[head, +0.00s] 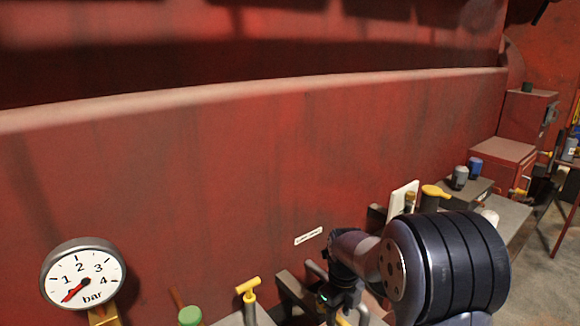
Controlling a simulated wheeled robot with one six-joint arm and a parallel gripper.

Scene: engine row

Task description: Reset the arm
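My arm reaches in from the lower right, with a large dark ribbed joint close to the camera. Beyond it a thinner dark link bends down towards the bottom edge. My gripper (338,304) shows only in part at the end of this link, dark with a small green light. Its fingers are hidden or cut off by the bottom edge, so I cannot tell whether it is open or holds anything.
A white gauge (82,277) marked in bar is at lower left. A green knob (190,316) and a yellow T-handle (248,290) stand near the bottom. A yellow-capped part (434,192) is behind my arm. Red cabinets (503,160) stand at right, before open floor (558,245).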

